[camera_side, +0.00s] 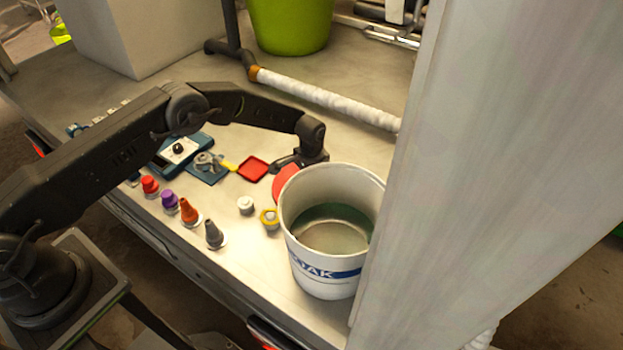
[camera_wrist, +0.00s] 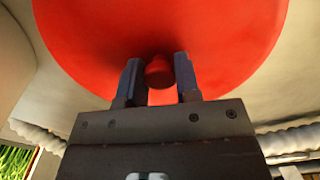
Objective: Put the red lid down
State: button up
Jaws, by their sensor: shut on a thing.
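The red lid (camera_wrist: 215,35) is a round red disc with a small knob (camera_wrist: 159,72) and fills much of the wrist view. My gripper (camera_wrist: 158,80) has its two fingers on either side of the knob and is shut on it. In the side view, part of the red lid (camera_side: 284,181) shows just left of the white bucket (camera_side: 318,277), whose rim hides the rest. My gripper (camera_side: 283,163) is at the bucket's far left side there. I cannot tell whether the lid touches the worktop.
A red square dish (camera_side: 252,169) lies left of the lid. Several coloured knobs (camera_side: 169,200) line the worktop's front edge, with a yellow-ringed part (camera_side: 270,219) near the bucket. A white-wrapped pipe (camera_side: 325,98) runs behind. A pale panel (camera_side: 480,180) blocks the right.

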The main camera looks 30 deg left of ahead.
jog(key=shift+f, duration=0.1)
jog(key=o, duration=1)
jog(key=shift+c, duration=0.2)
notch_tip(320, 180, up, 12)
jog(key=shift+r, duration=0.2)
